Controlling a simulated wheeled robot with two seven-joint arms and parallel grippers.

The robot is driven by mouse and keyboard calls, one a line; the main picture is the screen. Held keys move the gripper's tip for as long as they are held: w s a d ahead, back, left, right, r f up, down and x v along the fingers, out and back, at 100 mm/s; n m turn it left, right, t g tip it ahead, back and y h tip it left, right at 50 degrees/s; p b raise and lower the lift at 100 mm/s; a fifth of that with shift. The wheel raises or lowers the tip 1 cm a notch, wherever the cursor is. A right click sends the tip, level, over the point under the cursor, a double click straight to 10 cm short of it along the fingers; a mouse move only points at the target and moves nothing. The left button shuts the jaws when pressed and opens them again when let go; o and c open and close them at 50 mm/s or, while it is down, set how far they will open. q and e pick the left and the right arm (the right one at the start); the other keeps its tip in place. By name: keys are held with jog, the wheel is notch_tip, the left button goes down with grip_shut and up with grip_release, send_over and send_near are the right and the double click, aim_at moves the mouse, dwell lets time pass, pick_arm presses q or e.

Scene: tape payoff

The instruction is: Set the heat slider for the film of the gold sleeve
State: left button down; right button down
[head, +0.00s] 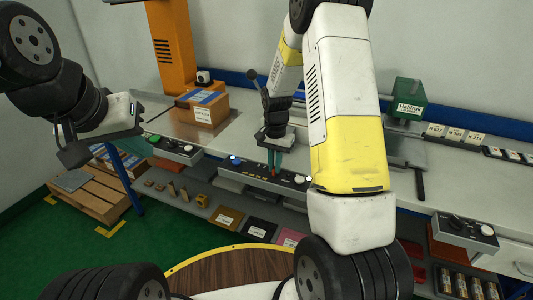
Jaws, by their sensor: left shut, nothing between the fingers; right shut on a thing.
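A dark control panel (256,176) runs along the bench's front edge, with a blue-lit button at its left and a white knob at its right. My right gripper (273,171) points down at the middle of this panel, shut on a small part there, likely the heat slider's knob; the fingers hide most of it. The slider's scale is too small to read. My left gripper (75,155) is shut and empty, out at the left, away from the bench. A gold flat piece with a white label (227,219) lies on the lower shelf; I cannot tell whether it is the gold sleeve.
A labelled cardboard box (204,108) stands on the bench at the left. A green Haldrok machine (407,100) stands behind my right arm. Other panels sit at the left (175,148) and right (466,232). A pallet (95,192) stands on the floor at the left.

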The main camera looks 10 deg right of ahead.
aim_at(261, 172)
dwell(0.9)
jog(key=w+a, duration=0.2)
jog(key=a, duration=0.1)
jog(key=w+a, duration=0.1)
jog(key=shift+a, duration=0.15)
jog(key=c, duration=1.5)
grip_release()
jog(key=shift+s, duration=0.1)
jog(key=shift+r, duration=0.1)
notch_tip(261, 172, up, 8)
jog(key=shift+f, duration=0.15)
